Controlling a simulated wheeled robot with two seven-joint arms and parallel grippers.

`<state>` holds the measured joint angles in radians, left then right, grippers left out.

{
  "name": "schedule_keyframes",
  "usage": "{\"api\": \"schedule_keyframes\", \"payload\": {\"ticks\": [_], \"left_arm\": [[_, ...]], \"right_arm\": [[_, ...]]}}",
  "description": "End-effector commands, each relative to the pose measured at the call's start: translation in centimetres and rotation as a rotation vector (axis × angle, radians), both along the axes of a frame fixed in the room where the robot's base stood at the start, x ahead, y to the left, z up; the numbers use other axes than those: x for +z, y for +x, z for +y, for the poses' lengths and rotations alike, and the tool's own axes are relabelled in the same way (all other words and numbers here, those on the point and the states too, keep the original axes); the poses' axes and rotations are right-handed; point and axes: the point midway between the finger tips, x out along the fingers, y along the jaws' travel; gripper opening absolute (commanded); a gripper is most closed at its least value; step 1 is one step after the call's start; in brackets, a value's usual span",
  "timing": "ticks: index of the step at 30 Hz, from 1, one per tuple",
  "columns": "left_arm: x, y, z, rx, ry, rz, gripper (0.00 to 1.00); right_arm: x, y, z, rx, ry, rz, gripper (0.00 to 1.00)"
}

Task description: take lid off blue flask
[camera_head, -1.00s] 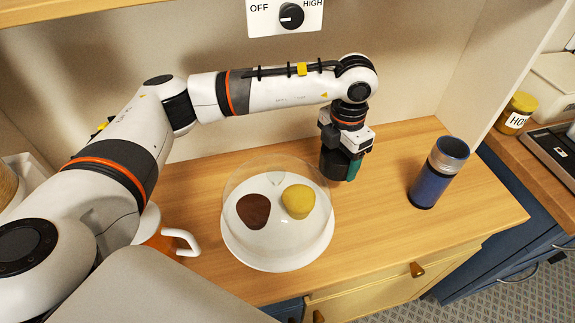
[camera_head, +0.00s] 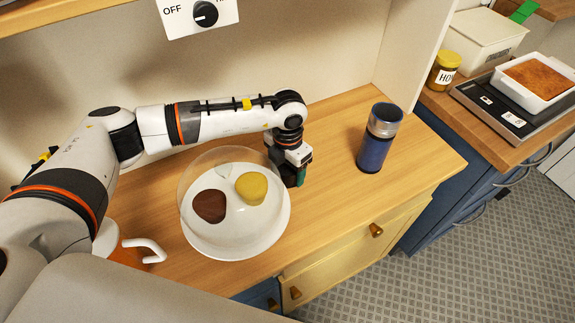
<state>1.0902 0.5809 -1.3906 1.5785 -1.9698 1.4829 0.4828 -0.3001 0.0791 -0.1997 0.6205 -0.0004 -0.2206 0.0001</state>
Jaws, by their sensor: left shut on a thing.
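The blue flask (camera_head: 373,152) stands upright on the wooden counter, right of my gripper. Its upper part is a silver band with a dark bluish round top. My left gripper (camera_head: 292,180) is apart from the flask, low over the counter beside the right edge of the clear dome. My right gripper is not in view.
A clear dome covers a white plate (camera_head: 262,243) with a brown and a yellow cake. An orange mug (camera_head: 125,254) with a white handle stands left. A yellow-lidded jar (camera_head: 443,72) and a scale (camera_head: 487,100) are on the right counter. Counter between gripper and flask is clear.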

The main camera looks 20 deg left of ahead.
Motion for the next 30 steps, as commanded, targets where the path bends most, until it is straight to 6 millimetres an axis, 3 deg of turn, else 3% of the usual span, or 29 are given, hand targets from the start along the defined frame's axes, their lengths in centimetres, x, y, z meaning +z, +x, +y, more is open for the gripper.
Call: {"api": "schedule_keyframes", "payload": {"ticks": [4, 5, 9, 20, 23, 30], "left_arm": [[-0.4, 0.0, 0.0, 0.000, 0.000, 0.000, 0.45], [-0.3, 0.0, 0.0, 0.000, 0.000, 0.000, 0.75], [-0.2, 0.0, 0.0, 0.000, 0.000, 0.000, 0.94], [0.3, 0.0, 0.0, 0.000, 0.000, -0.001, 0.94], [1.6, 0.1, 0.0, -0.001, -0.002, -0.005, 0.94], [6.8, 0.1, 0.0, -0.001, -0.002, -0.006, 0.94]], "right_arm": [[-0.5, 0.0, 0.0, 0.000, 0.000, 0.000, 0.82], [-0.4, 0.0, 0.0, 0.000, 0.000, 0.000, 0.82], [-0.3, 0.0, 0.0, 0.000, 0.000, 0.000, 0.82], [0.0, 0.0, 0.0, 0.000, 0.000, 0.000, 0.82], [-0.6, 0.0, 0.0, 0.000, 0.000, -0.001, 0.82], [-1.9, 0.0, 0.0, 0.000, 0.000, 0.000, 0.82]]}}
